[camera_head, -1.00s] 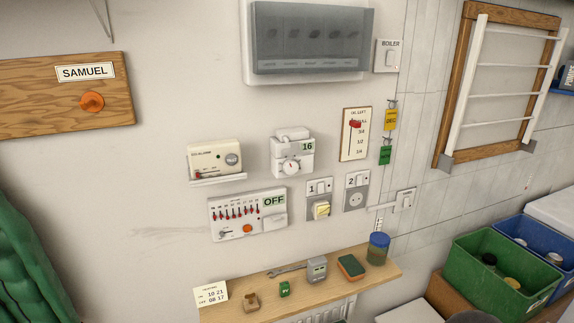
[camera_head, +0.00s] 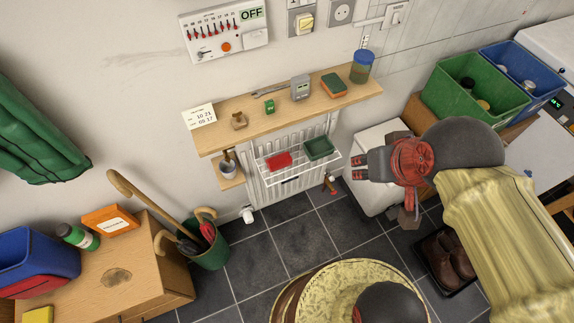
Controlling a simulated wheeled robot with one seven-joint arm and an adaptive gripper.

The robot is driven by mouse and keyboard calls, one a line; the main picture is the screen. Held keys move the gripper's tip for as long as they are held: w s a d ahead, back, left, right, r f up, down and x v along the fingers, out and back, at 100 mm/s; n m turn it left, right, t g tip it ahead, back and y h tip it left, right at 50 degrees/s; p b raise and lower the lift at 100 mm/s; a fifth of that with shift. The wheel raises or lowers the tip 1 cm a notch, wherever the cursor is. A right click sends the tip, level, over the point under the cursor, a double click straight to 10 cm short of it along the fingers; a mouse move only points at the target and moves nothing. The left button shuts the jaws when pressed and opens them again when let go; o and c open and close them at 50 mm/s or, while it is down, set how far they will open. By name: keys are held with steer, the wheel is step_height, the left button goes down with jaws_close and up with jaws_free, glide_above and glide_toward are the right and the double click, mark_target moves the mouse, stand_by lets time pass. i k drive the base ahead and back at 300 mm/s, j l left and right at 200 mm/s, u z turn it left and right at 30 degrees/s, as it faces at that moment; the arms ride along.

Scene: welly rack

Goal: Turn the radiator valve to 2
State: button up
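The radiator (camera_head: 256,178) is a white panel on the wall below a wooden shelf. A small white valve (camera_head: 247,214) sits low at its left end, just above the dark tiled floor. Its scale and setting are too small to read. My gripper (camera_head: 362,165) is at the right of the view, pointing left. Its two dark fingers with red marks look apart, with nothing seen between them. It is well to the right of the valve and apart from it.
A green bin (camera_head: 209,247) with umbrellas and canes stands left of the valve. A wire rack (camera_head: 297,166) with a red and a green item hangs on the radiator. The wooden shelf (camera_head: 290,104) juts out above. Tiled floor (camera_head: 296,236) before the radiator is clear.

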mark_target(248, 216)
steer(key=u, duration=1.1)
